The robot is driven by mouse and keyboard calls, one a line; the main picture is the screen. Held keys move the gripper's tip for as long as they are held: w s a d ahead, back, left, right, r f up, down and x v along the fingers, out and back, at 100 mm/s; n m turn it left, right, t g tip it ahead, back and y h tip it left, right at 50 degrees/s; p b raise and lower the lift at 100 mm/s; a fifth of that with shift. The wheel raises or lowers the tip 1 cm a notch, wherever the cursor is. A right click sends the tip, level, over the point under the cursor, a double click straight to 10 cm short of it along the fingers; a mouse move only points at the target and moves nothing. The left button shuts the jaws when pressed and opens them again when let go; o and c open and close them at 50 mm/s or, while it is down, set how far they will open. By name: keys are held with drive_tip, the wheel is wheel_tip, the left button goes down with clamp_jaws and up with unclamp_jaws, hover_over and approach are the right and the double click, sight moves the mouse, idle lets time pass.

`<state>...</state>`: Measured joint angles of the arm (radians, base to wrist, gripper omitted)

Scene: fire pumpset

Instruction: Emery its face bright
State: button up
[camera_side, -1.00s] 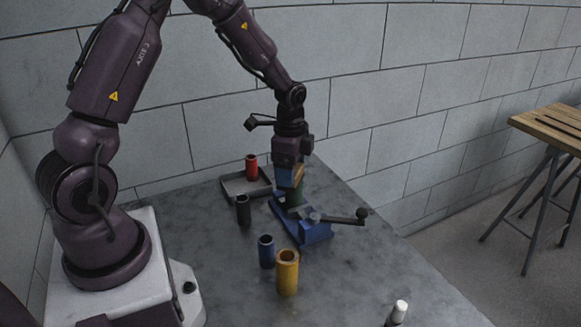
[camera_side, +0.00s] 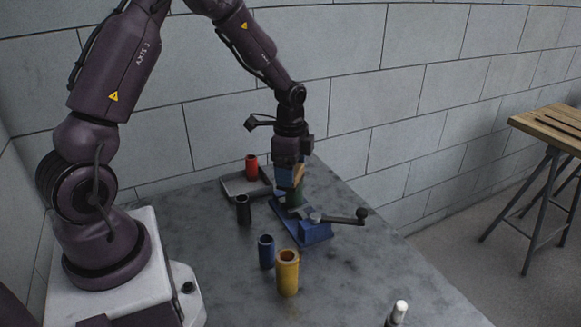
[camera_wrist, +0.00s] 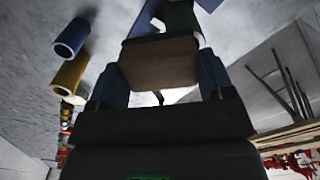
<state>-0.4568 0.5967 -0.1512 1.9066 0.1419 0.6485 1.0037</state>
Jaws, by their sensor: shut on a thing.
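My gripper (camera_side: 291,178) points down over the blue vise (camera_side: 316,233) and is shut on a tan block (camera_side: 298,177). In the wrist view the block (camera_wrist: 160,65) sits between my two blue fingers (camera_wrist: 160,85). A dark green cylinder (camera_side: 294,200) stands upright in the vise, right under the block; it also shows partly behind the block in the wrist view (camera_wrist: 183,17). The block is at the cylinder's top end; I cannot tell whether they touch. The cylinder's top face is hidden by the block.
A red cylinder (camera_side: 251,167) stands in a grey tray (camera_side: 236,190). Black (camera_side: 243,210), blue (camera_side: 266,251) and yellow (camera_side: 288,274) hollow cylinders stand left of and in front of the vise. The vise handle (camera_side: 345,218) sticks out right. A white-capped item (camera_side: 399,311) is at the front edge.

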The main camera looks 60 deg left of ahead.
drive_tip(key=shift+w+a, duration=0.1)
idle(0.5)
drive_tip(key=shift+w+a, duration=1.9)
idle(0.3)
drive_tip(key=shift+s+d, duration=2)
drive_tip(key=shift+s, duration=0.05)
drive_tip(key=shift+r, duration=3.05)
